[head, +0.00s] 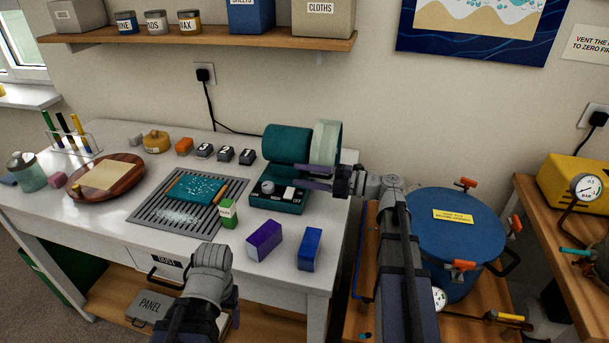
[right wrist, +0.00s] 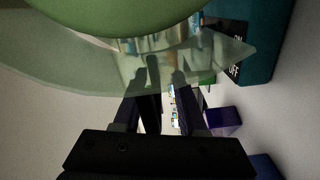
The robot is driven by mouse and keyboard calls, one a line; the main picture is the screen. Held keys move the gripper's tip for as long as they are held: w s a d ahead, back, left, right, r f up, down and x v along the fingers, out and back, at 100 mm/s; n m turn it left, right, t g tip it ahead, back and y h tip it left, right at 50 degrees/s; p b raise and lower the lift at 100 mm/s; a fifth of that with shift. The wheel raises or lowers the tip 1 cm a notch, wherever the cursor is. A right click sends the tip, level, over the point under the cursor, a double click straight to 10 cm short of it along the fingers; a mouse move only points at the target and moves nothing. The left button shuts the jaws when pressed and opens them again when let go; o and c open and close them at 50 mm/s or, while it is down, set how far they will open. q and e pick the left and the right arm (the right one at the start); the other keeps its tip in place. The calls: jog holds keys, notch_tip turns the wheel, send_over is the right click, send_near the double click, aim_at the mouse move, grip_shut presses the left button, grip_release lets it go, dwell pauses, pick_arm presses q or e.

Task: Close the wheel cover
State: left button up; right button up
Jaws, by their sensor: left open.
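A teal grinding machine stands at the table's right end, with a teal drum (head: 287,144) and a pale green, see-through wheel cover (head: 326,145) at its right side. The cover also fills the upper part of the right wrist view (right wrist: 95,70). My right gripper (head: 308,175) is just below and in front of the cover, with its fingers apart. In the right wrist view its fingertips (right wrist: 167,70) show through the cover; whether they touch it I cannot tell. My left gripper (head: 233,303) is low at the table's front edge, empty, its fingers mostly hidden.
The machine's base (head: 277,203) has a switch panel. A purple block (head: 264,239), a blue block (head: 310,249) and a green-and-white box (head: 228,213) stand near the front edge. A slotted grate (head: 150,211) lies left. A blue pressure pot (head: 450,215) stands to the right.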

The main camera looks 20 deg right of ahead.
jog(key=v, duration=0.7)
jog(key=shift+s+d, duration=0.2)
jog(key=shift+d, duration=0.15)
dwell(0.5)
